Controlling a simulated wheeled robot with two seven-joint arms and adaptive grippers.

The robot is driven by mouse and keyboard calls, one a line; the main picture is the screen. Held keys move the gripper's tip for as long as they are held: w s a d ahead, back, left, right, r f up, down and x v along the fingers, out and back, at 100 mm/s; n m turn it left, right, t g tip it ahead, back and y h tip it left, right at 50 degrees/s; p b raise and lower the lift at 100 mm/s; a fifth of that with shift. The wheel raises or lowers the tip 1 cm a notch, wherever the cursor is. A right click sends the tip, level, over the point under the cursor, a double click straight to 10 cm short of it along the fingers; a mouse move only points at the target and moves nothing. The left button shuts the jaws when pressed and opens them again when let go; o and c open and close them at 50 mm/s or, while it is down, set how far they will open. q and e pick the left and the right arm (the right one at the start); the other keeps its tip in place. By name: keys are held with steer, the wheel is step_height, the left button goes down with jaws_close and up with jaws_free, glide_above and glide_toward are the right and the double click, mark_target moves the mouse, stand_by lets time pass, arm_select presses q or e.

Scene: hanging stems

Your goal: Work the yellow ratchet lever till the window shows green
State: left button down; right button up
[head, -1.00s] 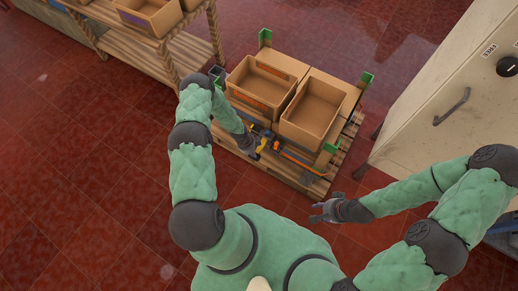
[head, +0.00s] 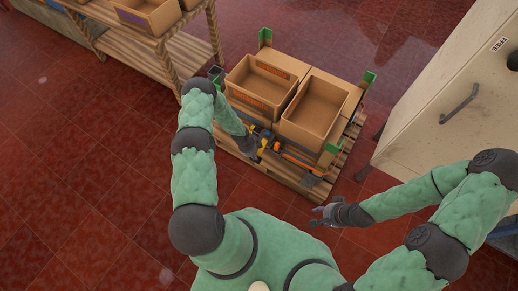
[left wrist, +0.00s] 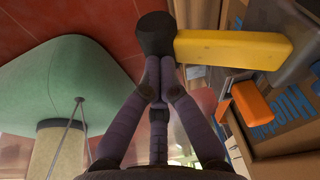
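The yellow ratchet lever (left wrist: 235,48) lies across the upper right of the left wrist view, with a dark knob (left wrist: 155,33) at its left end. In the head view a small bit of yellow (head: 263,147) shows at the pallet's front edge, mostly hidden by my left gripper (head: 258,153). In the left wrist view, my left fingertips (left wrist: 160,62) are together, at the knob's lower edge; I see nothing between them. My right gripper (head: 317,216) is empty with its fingers apart, off the pallet's front right. I cannot make out the window or its colour.
Two open cardboard boxes (head: 312,108) stand on a wooden pallet (head: 338,168) with green corner pieces. Orange parts (head: 278,147) and an orange strap (head: 303,161) lie along its front. A cream cabinet (head: 430,120) stands right, a rope-post shelf (head: 150,62) back left. Red floor is clear at left.

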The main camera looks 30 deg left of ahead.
arm_select(q)
steer(key=shift+w, duration=0.1)
steer(key=r+p, duration=0.2)
steer(key=shift+s+r+p, duration=0.25)
steer(key=shift+s+p, duration=0.05)
steer(key=shift+p, duration=0.1)
steer(key=shift+s+r+p, duration=0.15)
steer(key=shift+r+p, duration=0.2)
steer(key=shift+p, duration=0.1)
steer(key=shift+s, duration=0.1)
steer(key=shift+f, duration=0.1)
steer(key=shift+r+p, duration=0.45)
steer(key=shift+r, duration=0.3)
steer(key=shift+f, duration=0.1)
